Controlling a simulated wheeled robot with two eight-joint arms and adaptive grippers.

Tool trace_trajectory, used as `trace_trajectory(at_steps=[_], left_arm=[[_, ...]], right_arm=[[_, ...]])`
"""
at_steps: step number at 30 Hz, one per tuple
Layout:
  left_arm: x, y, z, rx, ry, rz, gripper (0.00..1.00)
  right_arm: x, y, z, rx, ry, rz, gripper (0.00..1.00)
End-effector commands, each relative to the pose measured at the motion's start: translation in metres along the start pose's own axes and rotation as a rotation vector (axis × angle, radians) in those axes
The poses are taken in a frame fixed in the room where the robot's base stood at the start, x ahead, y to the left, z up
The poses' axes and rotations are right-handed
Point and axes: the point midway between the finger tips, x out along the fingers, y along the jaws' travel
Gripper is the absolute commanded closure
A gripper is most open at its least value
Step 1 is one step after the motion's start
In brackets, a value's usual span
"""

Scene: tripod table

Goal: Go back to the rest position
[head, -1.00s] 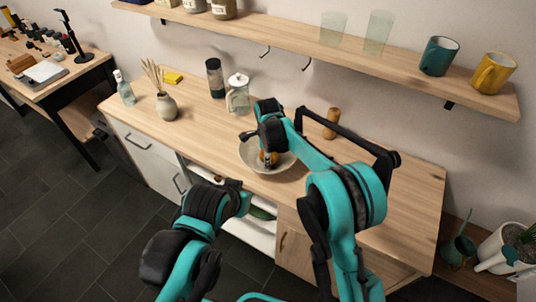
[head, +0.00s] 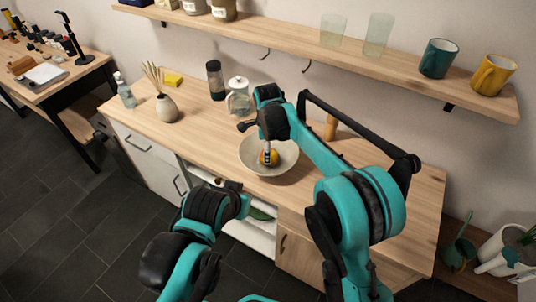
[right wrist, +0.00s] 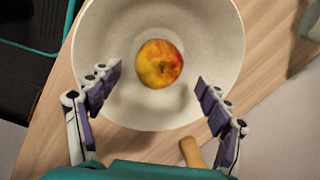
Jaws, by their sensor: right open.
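A yellow-red apple (head: 270,157) rests in a wide pale bowl (head: 250,164) on the wooden counter. My right gripper (head: 266,155) hangs over the bowl, just above the apple. In the right wrist view its two fingers (right wrist: 158,77) are spread wide, with the apple (right wrist: 160,64) seen between them and the bowl (right wrist: 215,35) around it. Nothing is held. My left arm is folded low in front of the counter in the head view; its gripper does not show.
A glass jar (head: 239,97), a dark grinder (head: 215,81) and a vase (head: 167,108) stand left of the bowl. A wooden mill (head: 331,127) stands behind my right arm. A wall shelf (head: 290,40) with mugs runs above. The counter's right part (head: 415,195) is bare.

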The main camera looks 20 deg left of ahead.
Motion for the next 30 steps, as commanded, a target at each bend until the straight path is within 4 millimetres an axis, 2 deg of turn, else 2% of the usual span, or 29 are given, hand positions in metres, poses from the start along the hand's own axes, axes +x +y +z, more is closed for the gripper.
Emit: trace_trajectory(at_steps=[3,7,16,19,23,26,30], left_arm=[[0.000,0.000,0.000,0.000,0.000,0.000,1.00],[0.000,0.000,0.000,0.000,0.000,0.000,1.00],[0.000,0.000,0.000,0.000,0.000,0.000,1.00],[0.000,0.000,0.000,0.000,0.000,0.000,1.00],[0.000,0.000,0.000,0.000,0.000,0.000,1.00],[0.000,0.000,0.000,0.000,0.000,0.000,1.00],[0.000,0.000,0.000,0.000,0.000,0.000,1.00]], right_arm=[[-0.025,0.000,0.000,0.000,0.000,0.000,0.22],[-0.044,0.000,0.000,0.000,0.000,0.000,0.22],[-0.057,0.000,-0.001,-0.001,0.000,-0.001,0.22],[-0.064,0.002,-0.011,-0.025,-0.002,-0.010,0.22],[-0.091,0.015,-0.051,-0.127,-0.005,-0.046,0.22],[-0.117,0.036,-0.093,-0.253,0.001,-0.089,0.22],[-0.146,0.077,-0.149,-0.442,0.029,-0.153,0.22]])
